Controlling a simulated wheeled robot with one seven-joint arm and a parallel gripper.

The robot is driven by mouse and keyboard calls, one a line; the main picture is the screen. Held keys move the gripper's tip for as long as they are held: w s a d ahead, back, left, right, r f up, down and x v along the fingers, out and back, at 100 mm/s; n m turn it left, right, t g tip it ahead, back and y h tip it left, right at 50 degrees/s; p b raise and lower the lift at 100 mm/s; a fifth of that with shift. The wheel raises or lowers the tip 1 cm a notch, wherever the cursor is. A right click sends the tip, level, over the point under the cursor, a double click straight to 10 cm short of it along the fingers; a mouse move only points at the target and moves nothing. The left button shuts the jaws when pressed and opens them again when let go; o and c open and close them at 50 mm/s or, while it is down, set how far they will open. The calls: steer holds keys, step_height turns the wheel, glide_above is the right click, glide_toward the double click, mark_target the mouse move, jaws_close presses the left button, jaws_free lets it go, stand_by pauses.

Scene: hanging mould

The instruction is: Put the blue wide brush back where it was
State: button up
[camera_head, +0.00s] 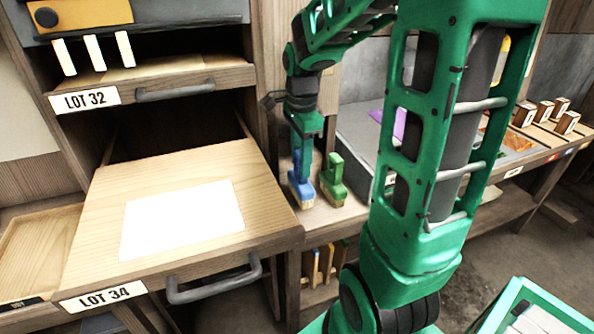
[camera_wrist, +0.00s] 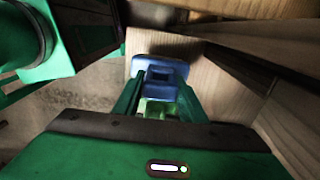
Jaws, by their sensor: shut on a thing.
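The blue wide brush (camera_head: 301,187) is upright at the narrow wooden ledge right of the open LOT 34 drawer, bristles down. My gripper (camera_head: 303,150) points down and is shut on its upper part. In the wrist view the blue brush (camera_wrist: 160,72) sits between my two fingers (camera_wrist: 158,92). I cannot tell whether its bristles touch the ledge. A green brush (camera_head: 333,180) stands upright just right of the blue one, apart from it.
The LOT 34 drawer (camera_head: 95,225) stands open at left with a white sheet (camera_head: 182,218) on it. The LOT 32 drawer (camera_head: 160,80) is above. Small wooden blocks (camera_head: 545,112) stand at far right.

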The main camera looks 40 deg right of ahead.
steer(key=shift+w+d+f, duration=0.1)
steer(key=shift+w+f, duration=0.15)
steer(key=shift+f, duration=1.65)
steer(key=o, duration=1)
